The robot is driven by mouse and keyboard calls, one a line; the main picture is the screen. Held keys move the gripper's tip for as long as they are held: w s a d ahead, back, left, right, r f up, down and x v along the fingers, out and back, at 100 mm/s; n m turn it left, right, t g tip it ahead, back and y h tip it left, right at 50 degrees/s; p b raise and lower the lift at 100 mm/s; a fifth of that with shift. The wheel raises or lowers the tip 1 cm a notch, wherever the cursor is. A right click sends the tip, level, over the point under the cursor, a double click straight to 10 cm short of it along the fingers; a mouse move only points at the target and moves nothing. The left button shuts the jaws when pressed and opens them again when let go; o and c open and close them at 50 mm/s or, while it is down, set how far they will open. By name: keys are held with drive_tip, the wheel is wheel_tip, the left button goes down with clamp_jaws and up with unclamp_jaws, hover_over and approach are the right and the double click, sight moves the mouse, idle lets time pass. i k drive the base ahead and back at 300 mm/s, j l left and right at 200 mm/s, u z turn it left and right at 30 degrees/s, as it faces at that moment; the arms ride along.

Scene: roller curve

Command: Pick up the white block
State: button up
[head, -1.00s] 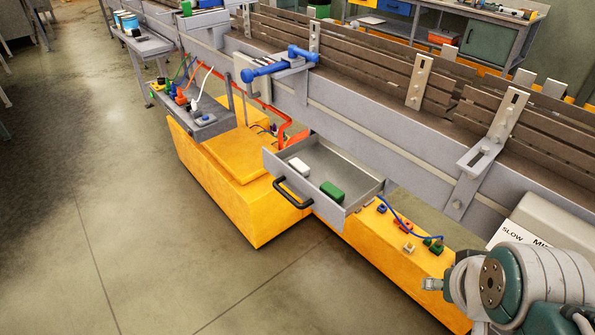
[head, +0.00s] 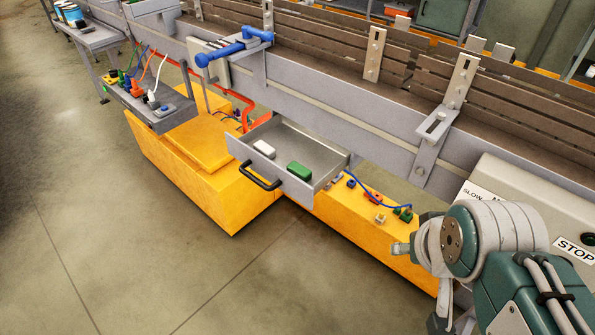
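The white block (head: 264,148) lies in an open grey drawer (head: 335,165), near the drawer's left side. My gripper is hard to make out. A small pale end piece (head: 402,248) sticks out to the left of my folded arm at the lower right. I cannot see its fingers clearly. It is to the right of the drawer and well apart from the white block. Nothing is seen held.
A green block (head: 299,171) lies in the drawer to the right of the white block. The drawer has a black handle (head: 260,175). Yellow housings (head: 200,180) stand around it, with small connectors and a blue cable at the right. Open floor lies at the lower left.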

sight(260, 146)
drive_tip(key=i+j, duration=0.2)
drive_tip(key=i, duration=0.4)
drive_tip(key=i+j+u, duration=0.1)
drive_tip(key=i, duration=0.5)
